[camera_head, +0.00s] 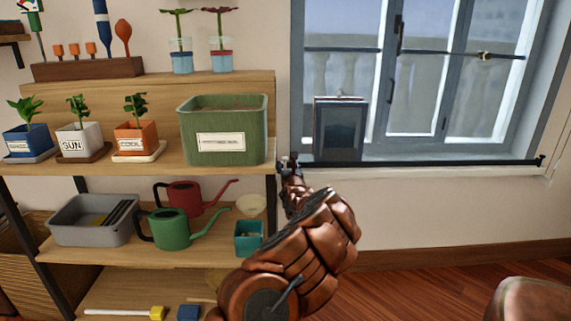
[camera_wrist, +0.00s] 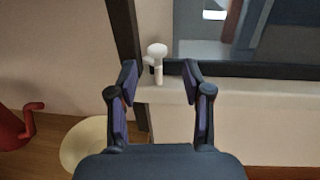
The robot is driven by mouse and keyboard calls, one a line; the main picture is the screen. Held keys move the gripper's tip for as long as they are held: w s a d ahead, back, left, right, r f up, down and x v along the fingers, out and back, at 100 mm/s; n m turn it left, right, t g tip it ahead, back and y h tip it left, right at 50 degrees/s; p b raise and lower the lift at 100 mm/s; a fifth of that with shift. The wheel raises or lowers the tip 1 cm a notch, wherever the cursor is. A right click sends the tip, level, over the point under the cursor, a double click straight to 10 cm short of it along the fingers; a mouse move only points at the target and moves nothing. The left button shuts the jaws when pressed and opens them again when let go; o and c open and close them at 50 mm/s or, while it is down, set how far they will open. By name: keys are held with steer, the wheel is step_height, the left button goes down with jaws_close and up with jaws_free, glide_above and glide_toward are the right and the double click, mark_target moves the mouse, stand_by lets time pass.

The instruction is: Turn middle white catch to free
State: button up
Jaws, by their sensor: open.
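A white catch (camera_wrist: 157,52) with a rounded head on a short upright stem shows in the wrist view, at the left end of the dark bar under the window. My gripper (camera_wrist: 160,75) is open, with one finger on each side of the stem in that view. I cannot tell whether either finger touches it. In the head view my gripper (camera_head: 289,166) is at the left end of the dark rail, beside the shelf. The catch is too small there to make out surely. A small pale fitting (camera_head: 484,56) sits on the window's upper bar.
The wooden shelf (camera_head: 90,165) with a green planter (camera_head: 222,131), potted plants and watering cans (camera_head: 178,229) stands close on the left. A dark framed panel (camera_head: 339,130) leans on the window sill. The dark rail (camera_head: 430,163) runs along the sill.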

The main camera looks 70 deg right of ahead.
mark_target(285, 160)
steer(key=shift+x, duration=0.8)
steer(key=shift+w+d+b, duration=0.25)
steer(key=shift+d+b, duration=0.05)
steer(key=shift+d, duration=0.15)
steer(key=shift+w+d+r, duration=0.1)
steer(key=shift+w+d, duration=0.35)
steer(key=shift+w, duration=0.05)
jaws_close()
